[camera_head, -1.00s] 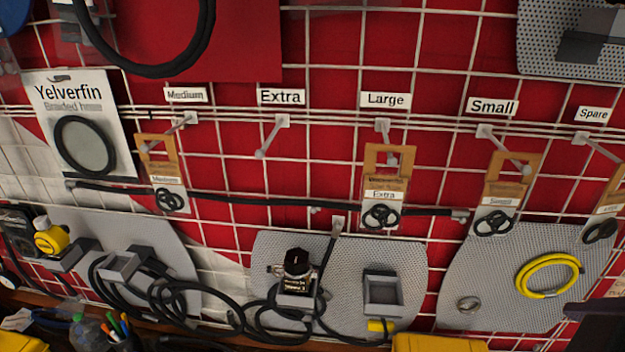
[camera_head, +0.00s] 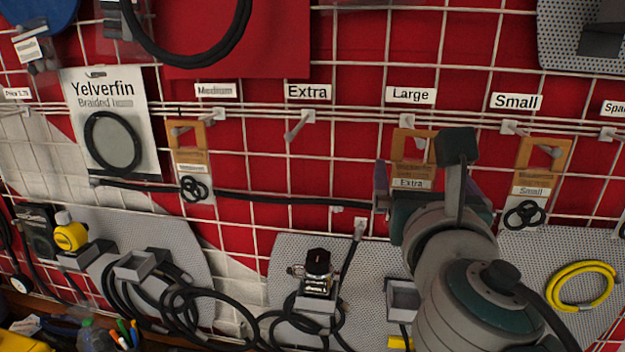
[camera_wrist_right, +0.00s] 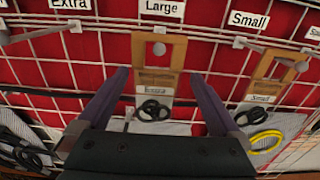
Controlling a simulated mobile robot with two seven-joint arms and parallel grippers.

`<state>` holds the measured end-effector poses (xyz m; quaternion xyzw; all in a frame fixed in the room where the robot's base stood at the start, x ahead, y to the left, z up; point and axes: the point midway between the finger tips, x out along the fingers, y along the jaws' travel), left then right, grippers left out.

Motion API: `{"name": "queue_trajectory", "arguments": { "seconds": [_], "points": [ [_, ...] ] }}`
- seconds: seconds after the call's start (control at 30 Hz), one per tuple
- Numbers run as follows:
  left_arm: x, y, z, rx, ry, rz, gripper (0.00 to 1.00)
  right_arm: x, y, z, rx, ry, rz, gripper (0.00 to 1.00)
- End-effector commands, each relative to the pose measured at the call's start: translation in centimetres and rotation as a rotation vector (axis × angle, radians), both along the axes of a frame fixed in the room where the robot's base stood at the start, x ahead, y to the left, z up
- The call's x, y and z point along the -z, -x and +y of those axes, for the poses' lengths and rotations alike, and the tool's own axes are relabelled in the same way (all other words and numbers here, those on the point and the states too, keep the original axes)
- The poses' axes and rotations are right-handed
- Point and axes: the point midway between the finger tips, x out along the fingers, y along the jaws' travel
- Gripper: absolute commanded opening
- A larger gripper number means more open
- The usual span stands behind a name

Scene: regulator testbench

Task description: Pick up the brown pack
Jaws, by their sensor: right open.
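Several brown packs hang on wall hooks. One brown pack (camera_head: 412,150), tagged "Extra", hangs on the hook under the "Large" sign. It has a brown card top with a hole and black rings in its lower part. My right gripper (camera_head: 410,190) is in front of it and hides its lower part in the head view. In the right wrist view, my open gripper (camera_wrist_right: 158,76) has one finger on each side of this pack (camera_wrist_right: 158,55), with gaps on both sides. I cannot tell whether the fingertips reach its depth. My left gripper is not in view.
The hook (camera_head: 298,125) under "Extra" is empty. A white wire grid covers the red wall. Black hoses (camera_head: 180,305) and a regulator (camera_head: 318,270) are below.

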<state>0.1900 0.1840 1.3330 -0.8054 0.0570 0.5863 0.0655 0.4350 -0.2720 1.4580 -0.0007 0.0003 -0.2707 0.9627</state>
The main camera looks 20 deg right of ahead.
Motion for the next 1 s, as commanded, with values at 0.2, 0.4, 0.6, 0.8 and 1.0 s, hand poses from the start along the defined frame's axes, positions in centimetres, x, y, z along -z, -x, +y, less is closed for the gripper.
{"name": "queue_trajectory", "arguments": {
  "seconds": [0.2, 0.4, 0.6, 0.8, 1.0],
  "points": [
    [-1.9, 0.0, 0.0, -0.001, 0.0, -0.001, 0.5, -1.4, -2.8, -1.1, 0.002, 0.001, 0.0, 1.0],
    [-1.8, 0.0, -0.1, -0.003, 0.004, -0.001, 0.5, -0.9, -4.3, -2.1, 0.001, 0.0, -0.001, 1.0],
    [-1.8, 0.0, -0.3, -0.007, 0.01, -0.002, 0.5, -0.8, -4.4, -2.2, 0.001, -0.002, -0.001, 1.0],
    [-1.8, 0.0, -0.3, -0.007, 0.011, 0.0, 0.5, -0.8, -4.4, -2.2, 0.001, -0.002, -0.001, 0.82],
    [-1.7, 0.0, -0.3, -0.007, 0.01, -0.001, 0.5, -0.8, -4.4, -2.2, 0.001, -0.002, -0.001, 0.59]
  ]
}}
